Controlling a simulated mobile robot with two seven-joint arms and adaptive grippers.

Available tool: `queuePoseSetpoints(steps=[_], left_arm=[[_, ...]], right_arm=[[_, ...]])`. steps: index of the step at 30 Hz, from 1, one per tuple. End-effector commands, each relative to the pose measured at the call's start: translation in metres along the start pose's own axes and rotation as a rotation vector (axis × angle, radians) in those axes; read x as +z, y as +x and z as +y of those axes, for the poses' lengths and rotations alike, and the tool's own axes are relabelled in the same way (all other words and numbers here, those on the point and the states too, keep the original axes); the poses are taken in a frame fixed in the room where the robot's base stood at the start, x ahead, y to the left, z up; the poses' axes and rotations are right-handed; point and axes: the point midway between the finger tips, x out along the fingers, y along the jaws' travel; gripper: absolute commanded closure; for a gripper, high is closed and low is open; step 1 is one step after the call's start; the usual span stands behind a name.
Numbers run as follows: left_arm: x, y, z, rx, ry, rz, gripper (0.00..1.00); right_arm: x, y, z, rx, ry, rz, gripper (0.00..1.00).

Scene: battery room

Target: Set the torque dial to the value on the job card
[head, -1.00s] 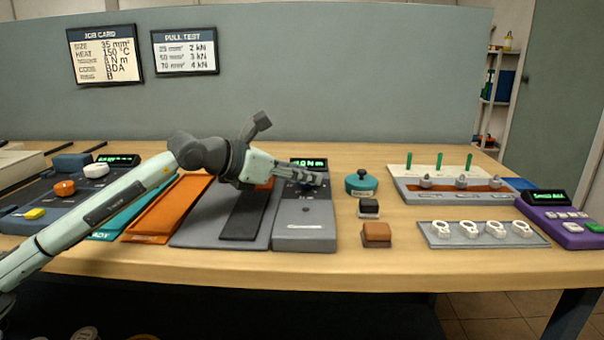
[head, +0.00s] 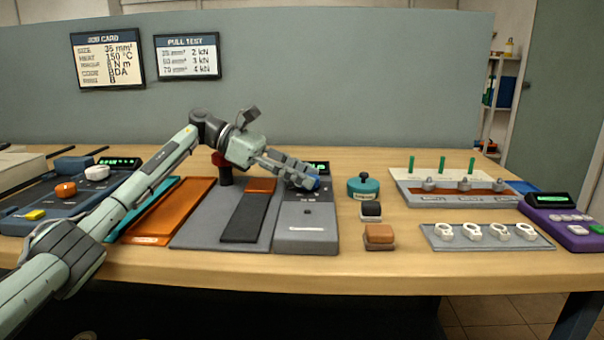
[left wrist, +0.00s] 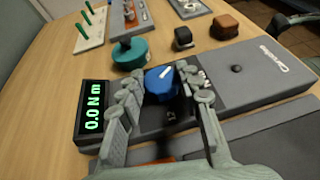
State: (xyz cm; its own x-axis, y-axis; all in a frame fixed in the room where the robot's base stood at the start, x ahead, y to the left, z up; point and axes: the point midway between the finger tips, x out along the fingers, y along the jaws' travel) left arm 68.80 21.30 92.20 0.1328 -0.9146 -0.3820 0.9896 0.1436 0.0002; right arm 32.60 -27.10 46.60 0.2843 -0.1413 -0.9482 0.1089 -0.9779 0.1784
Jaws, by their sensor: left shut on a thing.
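The blue torque dial (left wrist: 162,82) with a white pointer mark sits on the grey torque unit (left wrist: 255,72); its edge also shows in the head view (head: 318,183). My left gripper (left wrist: 160,84) is shut on the blue dial, one finger on each side. The display (left wrist: 93,115) beside the dial appears to read 0.0 N m in green; in the head view my fingers partly cover it. The job card (head: 107,59) hangs at the upper left of the back panel. Its torque line is in N m, but the number is too blurred to read surely. My right gripper is not in view.
A teal round pot (head: 363,188), a black block (head: 371,209) and a brown block (head: 379,233) stand right of the unit. Farther right are a rack with green posts (head: 470,199), a tray of white rings (head: 487,240) and a purple device (head: 566,222).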

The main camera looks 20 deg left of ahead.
Motion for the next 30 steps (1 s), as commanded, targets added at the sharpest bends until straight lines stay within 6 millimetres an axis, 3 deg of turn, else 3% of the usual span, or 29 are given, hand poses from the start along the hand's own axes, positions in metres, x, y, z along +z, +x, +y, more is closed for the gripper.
queuePoseSetpoints(steps=[10,24,25,30], left_arm=[[-0.0023,0.0004,0.0018,-0.104,0.042,0.005,0.94],[-0.0028,0.0007,0.0011,-0.119,0.046,0.005,0.95],[-0.0028,0.0007,0.0011,-0.118,0.046,0.005,0.65],[-0.0020,0.0004,0.0012,-0.118,0.047,0.003,0.44]], right_arm=[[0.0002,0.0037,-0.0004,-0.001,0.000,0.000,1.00],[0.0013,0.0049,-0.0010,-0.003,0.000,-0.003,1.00],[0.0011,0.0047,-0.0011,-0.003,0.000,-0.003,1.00],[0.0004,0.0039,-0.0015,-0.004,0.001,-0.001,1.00]])
